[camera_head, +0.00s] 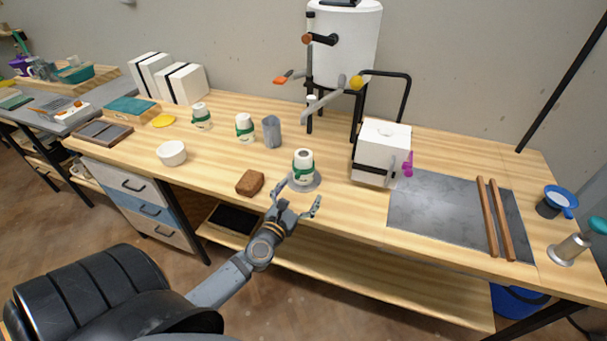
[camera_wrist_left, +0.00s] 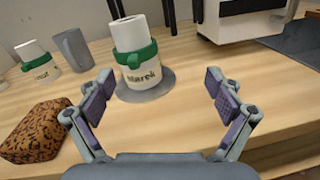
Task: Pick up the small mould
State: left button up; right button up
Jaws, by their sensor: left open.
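A small white stepped cylinder (camera_head: 303,159), with a dark hole in its top and a green band, stands upright on a grey disc (camera_head: 313,186). The cylinder also shows in the left wrist view (camera_wrist_left: 135,42), with dark lettering below its band. A white block (camera_head: 378,160) with a dark strap stands further right. I cannot tell for sure which is the small mould. My left gripper (camera_head: 298,197) is open and empty at the table's front edge. Its fingers spread wide on the near side of the cylinder, apart from it. My right gripper is not in view.
A brown sponge-like block (camera_head: 250,182) lies just left of the disc. Behind are a grey cup (camera_head: 271,132) and two more green-banded cylinders, one nearer (camera_head: 244,128). A grey slab (camera_head: 435,212) with two wooden sticks (camera_head: 496,219) lies at right. A white tank (camera_head: 345,45) stands behind.

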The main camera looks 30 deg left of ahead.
aim_at(304, 168)
pick_arm(q)
jog(key=a+n+y, duration=0.2)
jog(key=a+n, duration=0.1)
jog(key=shift+s+f, duration=0.15)
jog(key=shift+f, duration=0.25)
jog(key=x, duration=1)
jog(key=shift+w+f+p, duration=0.3)
jog(key=shift+w+p, duration=0.05)
jog(key=shift+s, duration=0.1)
jog(key=shift+r, duration=0.1)
jog(key=shift+c, duration=0.4)
jog(key=c, duration=1.5)
